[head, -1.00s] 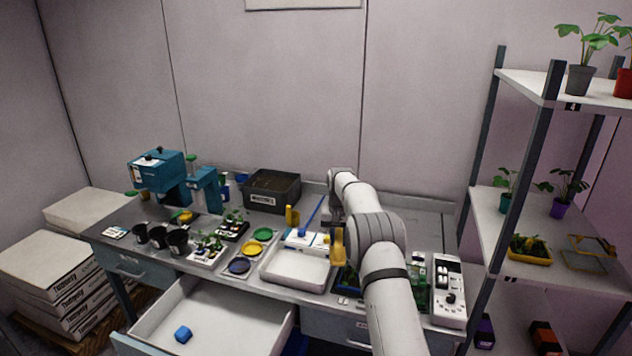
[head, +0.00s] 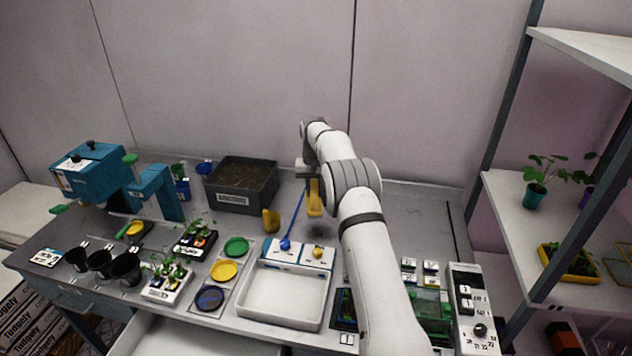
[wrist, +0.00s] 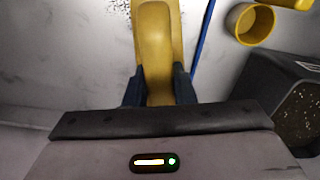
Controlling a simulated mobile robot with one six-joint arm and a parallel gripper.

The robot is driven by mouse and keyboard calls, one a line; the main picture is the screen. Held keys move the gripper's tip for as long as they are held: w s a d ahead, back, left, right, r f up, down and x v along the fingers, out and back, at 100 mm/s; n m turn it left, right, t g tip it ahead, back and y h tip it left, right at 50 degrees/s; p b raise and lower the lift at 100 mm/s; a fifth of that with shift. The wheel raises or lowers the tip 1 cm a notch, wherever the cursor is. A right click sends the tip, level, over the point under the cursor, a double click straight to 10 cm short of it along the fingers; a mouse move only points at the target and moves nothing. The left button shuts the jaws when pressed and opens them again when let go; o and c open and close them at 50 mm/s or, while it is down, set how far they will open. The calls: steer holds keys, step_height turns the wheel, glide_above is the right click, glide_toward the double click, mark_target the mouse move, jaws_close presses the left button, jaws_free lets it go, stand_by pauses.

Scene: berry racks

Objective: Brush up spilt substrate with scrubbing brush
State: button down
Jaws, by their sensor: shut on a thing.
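My gripper (wrist: 158,88) is shut on a yellow, long, shallow-curved tool, which I take as the scrubbing brush (wrist: 156,40). Its bristles are hidden in the wrist view. In the head view the yellow brush (head: 314,200) hangs below my gripper (head: 312,180) over the back middle of the bench, right of a blue rod. Spilt substrate (wrist: 120,8) shows as dark specks on the grey bench at the top edge of the wrist view, just left of the brush's far end. A dark patch (head: 319,232) lies in front of the brush; it may be substrate or shadow.
A dark crate of soil (head: 242,186) stands left, with a yellow cup (head: 270,221) before it. The thin blue rod (head: 296,220) lies close left of the brush. A white tray (head: 284,320) is in front. The bench's back right (head: 420,215) is clear.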

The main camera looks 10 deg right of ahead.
steer(key=shift+a+f+b, duration=0.25)
steer(key=shift+f+b, duration=0.05)
steer(key=shift+f, duration=0.15)
steer(key=shift+d+f+b, duration=0.15)
steer(key=shift+f+b, duration=0.6)
steer(key=shift+f, duration=0.5)
steer(key=shift+d+f+b, duration=0.15)
steer(key=shift+f+b, duration=0.6)
steer(key=shift+f, duration=0.5)
steer(key=shift+f+b, duration=0.5)
steer(key=shift+f, duration=0.45)
